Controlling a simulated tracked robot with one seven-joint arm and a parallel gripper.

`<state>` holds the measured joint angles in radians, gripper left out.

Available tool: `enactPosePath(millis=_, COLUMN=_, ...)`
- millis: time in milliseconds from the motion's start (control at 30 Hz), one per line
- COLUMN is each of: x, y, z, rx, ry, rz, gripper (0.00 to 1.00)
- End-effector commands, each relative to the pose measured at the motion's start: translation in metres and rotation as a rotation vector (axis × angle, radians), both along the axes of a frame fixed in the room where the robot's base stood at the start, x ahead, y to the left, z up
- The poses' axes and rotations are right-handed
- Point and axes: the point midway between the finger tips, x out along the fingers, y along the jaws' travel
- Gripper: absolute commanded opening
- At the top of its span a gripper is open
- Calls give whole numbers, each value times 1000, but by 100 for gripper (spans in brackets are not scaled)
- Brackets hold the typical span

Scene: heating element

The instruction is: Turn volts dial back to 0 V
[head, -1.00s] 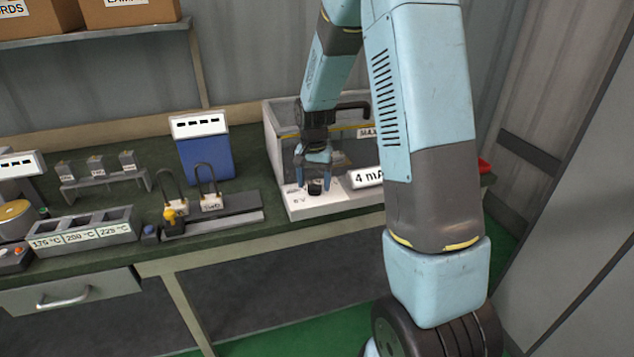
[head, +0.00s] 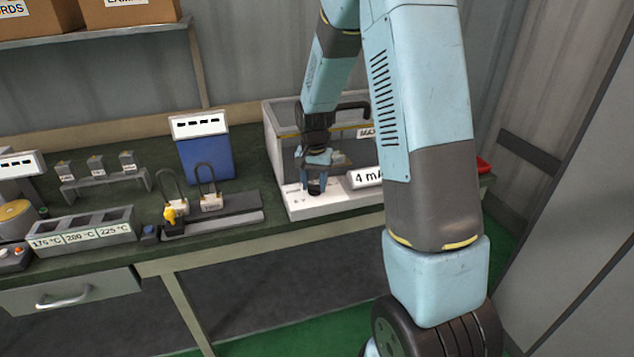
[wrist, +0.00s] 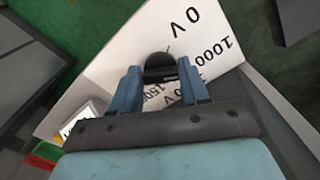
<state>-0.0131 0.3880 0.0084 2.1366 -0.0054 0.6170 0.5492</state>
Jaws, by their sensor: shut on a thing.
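The volts dial is a small black knob (head: 314,187) on the front of the white tester panel (head: 345,197). In the wrist view the dial (wrist: 159,66) sits between my fingers, with the markings "0 V", "1000 V" and a partly hidden "1500" around it. My gripper (head: 314,182) points down over the panel and is shut on the dial; it also shows in the wrist view (wrist: 160,80). A thin pointer line shows at the dial's edge towards the upper right, but I cannot tell exactly which marking it meets.
A display reading "4 mA" (head: 367,178) stands right of the dial. The grey tester box (head: 275,140) rises behind it.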

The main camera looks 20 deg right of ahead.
Motion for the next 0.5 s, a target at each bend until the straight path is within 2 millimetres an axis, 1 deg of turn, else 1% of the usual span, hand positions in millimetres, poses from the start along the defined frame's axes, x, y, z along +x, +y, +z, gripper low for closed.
enactPosePath(millis=33, x=0, y=-9, z=0, rx=-1, ry=-1, rz=-2, gripper=15)
enactPosePath(millis=200, x=0, y=-3, z=0, rx=-2, ry=1, rz=0, gripper=15)
enactPosePath(millis=500, x=-1, y=-1, z=0, rx=-1, ry=2, rz=11, gripper=15)
